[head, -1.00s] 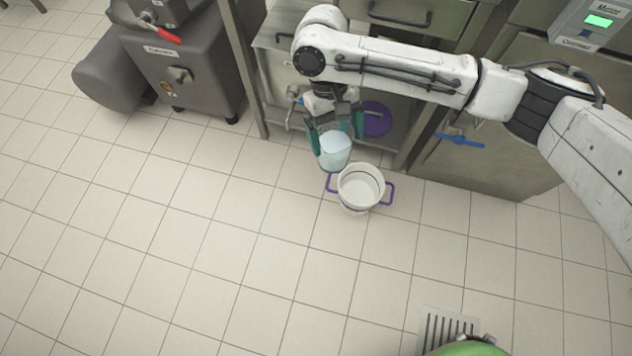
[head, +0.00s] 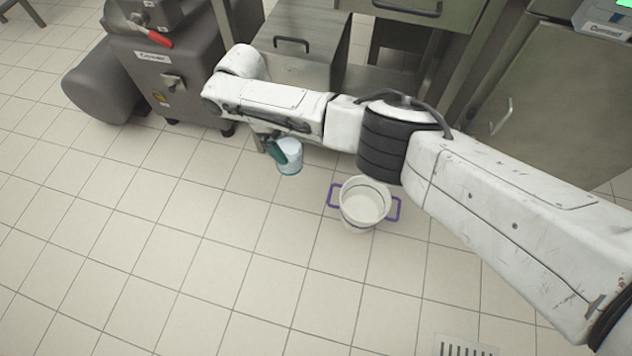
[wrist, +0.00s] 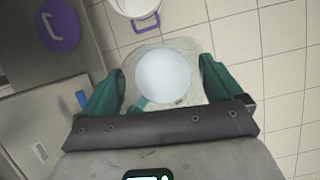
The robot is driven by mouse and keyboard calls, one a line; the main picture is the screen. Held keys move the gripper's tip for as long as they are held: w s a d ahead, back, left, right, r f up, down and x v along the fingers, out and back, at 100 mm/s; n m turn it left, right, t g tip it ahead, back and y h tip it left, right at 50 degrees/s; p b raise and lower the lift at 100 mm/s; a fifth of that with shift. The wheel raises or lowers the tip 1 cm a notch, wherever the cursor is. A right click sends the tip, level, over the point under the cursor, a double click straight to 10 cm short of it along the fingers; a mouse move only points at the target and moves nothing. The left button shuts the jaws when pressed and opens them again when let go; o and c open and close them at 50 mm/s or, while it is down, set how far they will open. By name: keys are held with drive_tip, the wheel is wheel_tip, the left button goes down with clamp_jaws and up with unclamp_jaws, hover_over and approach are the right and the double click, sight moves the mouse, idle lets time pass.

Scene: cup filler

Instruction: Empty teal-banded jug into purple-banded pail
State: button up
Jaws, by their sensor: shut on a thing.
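The jug (head: 290,157) is a clear vessel with a pale, whitish inside and a teal edge low down. My gripper (head: 276,150) is shut on it, with a teal finger against its side. In the wrist view the jug (wrist: 165,75) sits between both teal fingers, showing a pale blue round area; I cannot tell how full it is. The white pail (head: 364,204) stands upright on the floor, with purple handles on both sides. The jug is left of the pail and apart from it. In the wrist view the pail (wrist: 134,8) is cut off at the top edge.
A grey machine (head: 170,75) with a red lever stands at the left. Steel cabinets (head: 545,115) line the back right. A purple round thing (wrist: 57,25) shows in the wrist view. A floor drain (head: 466,347) lies at the bottom right. The tiled floor in front is clear.

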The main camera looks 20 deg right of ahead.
drive_tip(key=f+n, duration=0.2)
drive_tip(key=f+n+t+p, duration=0.1)
drive_tip(key=f+n, duration=0.1)
drive_tip(key=f+n+t+h+p, duration=0.1)
drive_tip(key=f+n, duration=0.1)
drive_tip(key=n, duration=0.1)
drive_tip(key=shift+s+d, duration=0.25)
drive_tip(key=shift+d, duration=0.15)
drive_tip(key=s+d+f+n+t+p, duration=0.2)
drive_tip(key=s+d+f+n+t, duration=0.1)
drive_tip(key=s+f+n, duration=0.4)
drive_tip(key=shift+f+n+t, duration=0.3)
drive_tip(key=shift+f+n, duration=0.2)
drive_tip(key=shift+n, duration=0.2)
drive_tip(key=shift+s+d+y, duration=0.1)
drive_tip(key=shift+d+y, duration=0.1)
drive_tip(key=shift+y, duration=0.1)
